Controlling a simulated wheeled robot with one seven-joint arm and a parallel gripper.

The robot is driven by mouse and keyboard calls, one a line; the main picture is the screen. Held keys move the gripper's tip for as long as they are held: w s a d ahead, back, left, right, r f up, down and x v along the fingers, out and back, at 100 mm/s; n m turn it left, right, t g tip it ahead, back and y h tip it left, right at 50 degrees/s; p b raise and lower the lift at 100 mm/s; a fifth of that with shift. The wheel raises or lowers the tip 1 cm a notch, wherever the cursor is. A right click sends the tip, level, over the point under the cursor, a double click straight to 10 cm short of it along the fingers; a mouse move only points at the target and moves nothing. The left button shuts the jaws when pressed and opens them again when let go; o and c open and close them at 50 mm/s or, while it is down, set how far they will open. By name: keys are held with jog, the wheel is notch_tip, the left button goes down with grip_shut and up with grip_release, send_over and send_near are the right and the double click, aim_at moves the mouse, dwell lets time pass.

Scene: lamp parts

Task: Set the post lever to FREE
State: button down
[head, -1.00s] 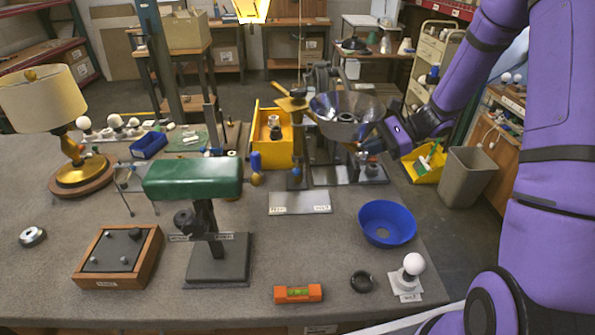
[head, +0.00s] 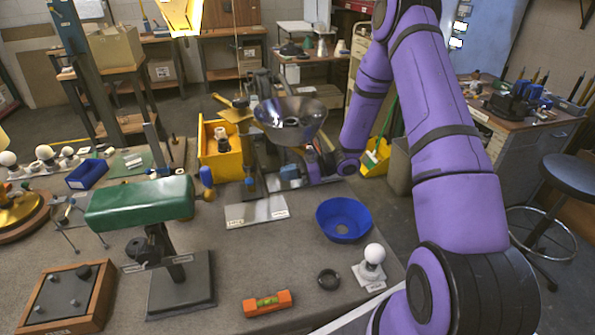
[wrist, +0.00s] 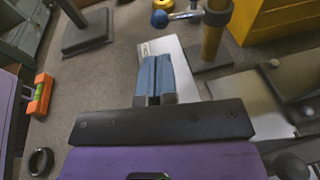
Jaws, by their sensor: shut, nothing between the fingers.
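The post (head: 249,165) stands behind a pale labelled plate (head: 257,211) on the bench. In the wrist view it is a brass-coloured post (wrist: 213,35) on a dark base. A thin metal lever reaches left from it and ends in a blue knob (wrist: 159,19); the knob also shows small in the head view (head: 249,182). The plate's lettering is too small to read. My gripper (head: 290,172) is shut and empty, right of the post. Its blue fingers (wrist: 154,75) lie over the pale plate in the wrist view, apart from the knob.
A yellow bin (head: 222,165) stands behind left of the post, and a shiny metal bowl (head: 290,118) sits above and behind my gripper. A blue bowl (head: 343,220), bulb stand (head: 371,262) and orange level (head: 267,303) are nearer. The green-topped stand (head: 140,203) is left.

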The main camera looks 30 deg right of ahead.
aim_at(249, 172)
jog(key=x, duration=0.8)
jog(key=shift+a, duration=0.1)
